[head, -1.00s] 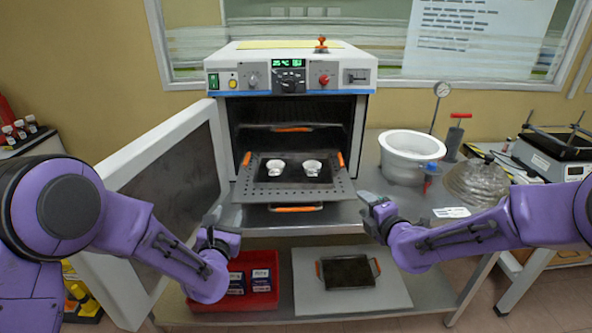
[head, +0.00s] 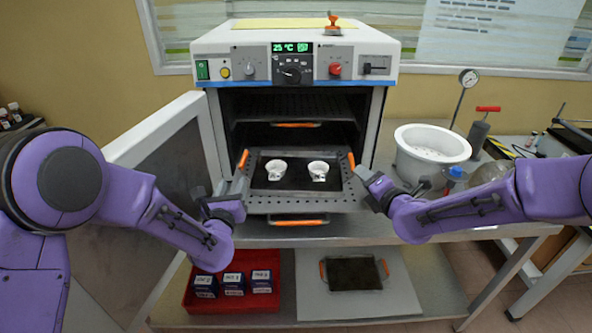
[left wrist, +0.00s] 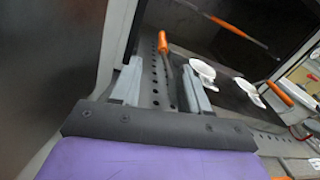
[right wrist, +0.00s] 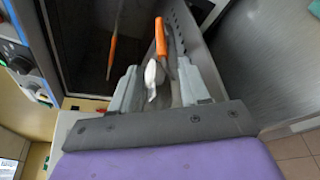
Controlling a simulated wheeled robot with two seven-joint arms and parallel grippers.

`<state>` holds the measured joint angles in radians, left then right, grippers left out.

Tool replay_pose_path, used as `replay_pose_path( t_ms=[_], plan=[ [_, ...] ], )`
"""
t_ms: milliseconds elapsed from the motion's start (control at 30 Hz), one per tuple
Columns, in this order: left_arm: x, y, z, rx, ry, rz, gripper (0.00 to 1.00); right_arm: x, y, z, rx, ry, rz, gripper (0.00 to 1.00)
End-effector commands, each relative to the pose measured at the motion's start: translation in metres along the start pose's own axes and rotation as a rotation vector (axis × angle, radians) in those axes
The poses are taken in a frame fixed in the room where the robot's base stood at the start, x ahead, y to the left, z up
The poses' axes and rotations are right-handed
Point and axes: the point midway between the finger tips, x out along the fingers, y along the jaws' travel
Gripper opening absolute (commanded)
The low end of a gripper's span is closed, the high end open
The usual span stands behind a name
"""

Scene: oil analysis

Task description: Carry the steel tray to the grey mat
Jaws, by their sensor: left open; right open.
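Neither gripper holds anything. A light grey mat (head: 400,295) lies on the lower shelf, with a dark orange-handled plate (head: 353,272) on it.
The oven (head: 290,60) has its door (head: 160,180) swung open at left, beside my left arm. A red bin (head: 235,298) with several boxes sits left of the mat.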

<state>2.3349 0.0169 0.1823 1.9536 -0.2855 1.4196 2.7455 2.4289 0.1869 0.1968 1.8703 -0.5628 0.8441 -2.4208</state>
Motion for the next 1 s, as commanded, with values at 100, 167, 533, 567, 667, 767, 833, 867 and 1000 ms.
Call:
replay_pose_path(
  t_ms=[100,167,533,567,667,767,833,867,1000],
  plan=[
    [0.003,-0.003,-0.001,0.001,0.001,-0.004,0.45,0.000,-0.002,0.002,0.002,-0.004,-0.002,0.45],
    [0.007,-0.003,-0.001,0.002,0.000,-0.004,0.45,0.004,-0.002,0.002,0.002,-0.004,-0.001,0.45],
    [0.073,-0.001,-0.001,0.004,0.000,-0.002,0.45,0.065,-0.001,0.000,0.003,-0.001,0.001,0.45],
    [0.079,-0.001,-0.001,0.003,-0.002,-0.001,0.45,0.070,-0.001,0.000,0.002,0.000,0.000,0.45],
    [0.097,0.000,0.000,0.002,-0.001,-0.001,0.45,0.085,-0.001,0.000,0.003,-0.001,0.000,0.45],
    [0.109,0.000,-0.001,0.002,0.000,0.000,0.45,0.096,0.000,0.000,0.002,0.000,0.001,0.45],
    [0.115,0.001,-0.001,0.002,0.000,0.000,0.45,0.102,0.000,0.000,0.001,0.000,0.001,0.45],
    [0.117,0.001,-0.001,0.003,0.000,0.001,0.45,0.103,0.000,0.000,0.001,0.000,0.000,0.45],
    [0.120,0.001,0.000,0.001,0.001,0.001,0.45,0.106,0.000,0.000,0.001,0.000,0.001,0.45]
  ],
)
